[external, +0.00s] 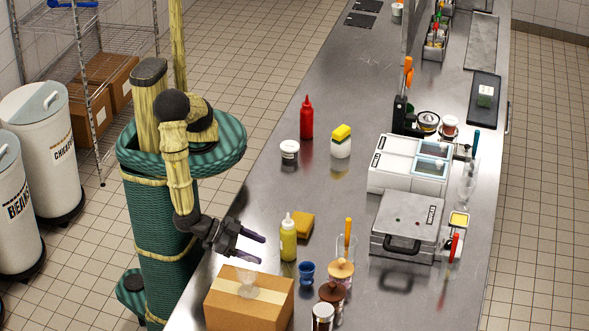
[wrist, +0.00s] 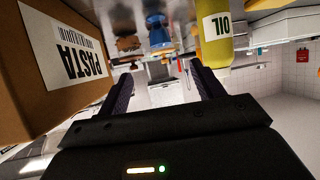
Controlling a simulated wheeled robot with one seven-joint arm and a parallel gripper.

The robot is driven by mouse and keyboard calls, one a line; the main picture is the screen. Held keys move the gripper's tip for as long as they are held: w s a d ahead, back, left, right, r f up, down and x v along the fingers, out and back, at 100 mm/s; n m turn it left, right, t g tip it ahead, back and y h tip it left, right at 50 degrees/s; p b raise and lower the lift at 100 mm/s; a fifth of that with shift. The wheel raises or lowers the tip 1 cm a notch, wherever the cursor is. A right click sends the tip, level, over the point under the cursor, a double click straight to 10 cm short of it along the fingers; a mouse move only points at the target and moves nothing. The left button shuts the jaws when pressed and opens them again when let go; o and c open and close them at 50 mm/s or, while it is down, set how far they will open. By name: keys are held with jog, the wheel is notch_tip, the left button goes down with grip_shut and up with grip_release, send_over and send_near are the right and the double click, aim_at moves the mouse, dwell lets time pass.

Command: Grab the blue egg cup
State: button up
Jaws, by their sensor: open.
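The small blue egg cup (external: 307,272) stands on the steel counter, right of the cardboard box and in front of the yellow bottle. In the wrist view, which is upside down, the blue egg cup (wrist: 157,32) shows beyond the gap between my fingers. My gripper (external: 260,249) is open and empty, left of the cup and apart from it, beside the yellow bottle. Both dark fingers of my gripper (wrist: 163,64) show spread in the wrist view.
The yellow oil bottle (external: 288,240) and cardboard pasta box (external: 270,312) flank the approach; they also show in the wrist view as the oil bottle (wrist: 215,42) and pasta box (wrist: 30,95). Wooden-lidded jars (external: 341,268) stand right of the cup. A sponge (external: 301,224) lies behind.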

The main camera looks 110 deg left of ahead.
jog(key=p, duration=0.3)
send_near(307, 269)
jog(key=w, duration=0.3)
jog(key=w+d, duration=0.1)
jog(key=shift+w+f, duration=0.25)
jog(key=shift+f, duration=0.05)
jog(key=shift+b, duration=0.3)
jog(key=shift+w+a+p, duration=0.2)
jog(key=shift+w+p, duration=0.25)
jog(key=shift+w, duration=0.05)
jog(key=p+x, duration=0.1)
jog(key=x, duration=0.3)
jog(key=shift+w+f+p, duration=0.1)
jog(key=shift+w+p, duration=0.05)
jog(key=shift+p, duration=0.2)
jog(key=shift+d, duration=0.1)
jog(key=c, duration=1.1)
jog(key=shift+o, duration=0.2)
